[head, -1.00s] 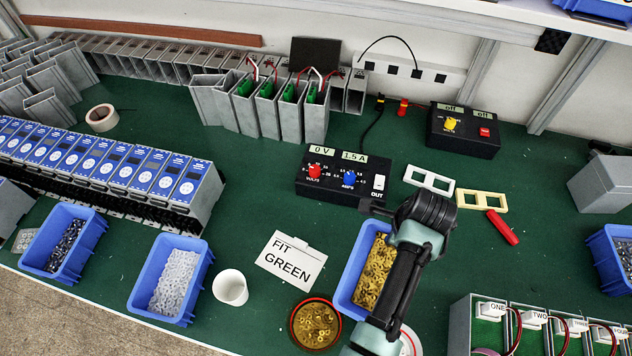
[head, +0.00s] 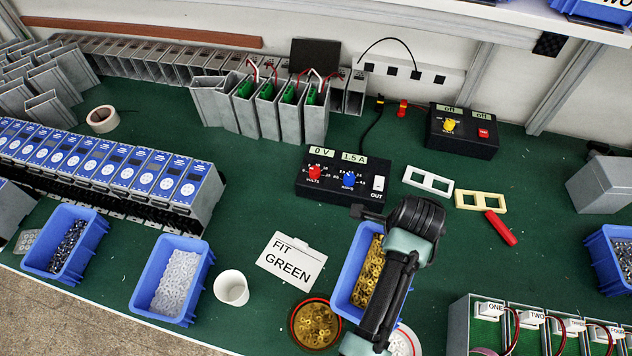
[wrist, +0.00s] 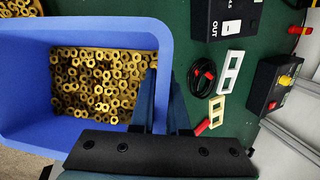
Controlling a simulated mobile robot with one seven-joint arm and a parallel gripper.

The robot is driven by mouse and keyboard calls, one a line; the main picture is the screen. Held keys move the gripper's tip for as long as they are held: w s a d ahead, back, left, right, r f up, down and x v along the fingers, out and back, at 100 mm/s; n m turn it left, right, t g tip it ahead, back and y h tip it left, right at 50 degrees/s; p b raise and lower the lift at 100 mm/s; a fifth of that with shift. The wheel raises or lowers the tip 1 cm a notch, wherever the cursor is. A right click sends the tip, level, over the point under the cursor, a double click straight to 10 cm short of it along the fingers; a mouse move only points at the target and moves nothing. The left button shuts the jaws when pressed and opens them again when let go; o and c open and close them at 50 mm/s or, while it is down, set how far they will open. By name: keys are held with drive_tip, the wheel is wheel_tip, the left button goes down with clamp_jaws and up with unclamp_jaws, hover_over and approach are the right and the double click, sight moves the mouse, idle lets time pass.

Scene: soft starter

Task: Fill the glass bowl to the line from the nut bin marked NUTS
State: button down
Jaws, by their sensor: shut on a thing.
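The nut bin (head: 344,277) is a blue open tub of brass nuts, in the middle front of the head view; no NUTS mark shows. It fills the left of the wrist view (wrist: 60,145). My gripper (wrist: 166,108) is shut on its right wall, one finger inside and one outside. In the head view my arm hides the bin's right side and the fingertips. The glass bowl (head: 296,330) stands just left of the bin's near end, with a red ring near its top and brass nuts inside. I cannot tell their level against the line.
A white cup (head: 231,288) and a FIT GREEN card (head: 290,262) lie left of the bin. A round dish with white contents (head: 405,343) is partly behind my arm. A black power unit (head: 343,180) stands behind. Numbered grey housings (head: 458,325) stand at right front.

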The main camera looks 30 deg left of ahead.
sight(381, 232)
drive_tip(key=shift+s+a+r+t+h+p, duration=0.15)
drive_tip(key=shift+s+a+r+t+p, duration=0.15)
drive_tip(key=shift+r, duration=0.2)
drive_tip(key=shift+s+a+r+t+h+p, duration=0.1)
drive_tip(key=shift+s+r+t+h+p, duration=0.15)
drive_tip(key=shift+s+r, duration=0.2)
idle(0.8)
drive_tip(key=shift+s+a+r+t+h, duration=0.15)
drive_tip(key=shift+s+a+r+t, duration=0.15)
drive_tip(key=shift+r, duration=0.3)
drive_tip(key=shift+s+a+r+t+h, duration=0.15)
drive_tip(key=shift+s+r+t, duration=0.2)
drive_tip(key=shift+r, duration=0.2)
idle(1.4)
drive_tip(key=shift+s+a+r+n+t+h+b, duration=0.25)
drive_tip(key=shift+s+t+b, duration=0.3)
drive_tip(key=shift+b, duration=0.35)
drive_tip(key=shift+s+a+r+n+t+h+b, duration=0.15)
drive_tip(key=shift+s+a+t+h+b, duration=0.25)
drive_tip(key=shift+t+b, duration=0.4)
idle(2.0)
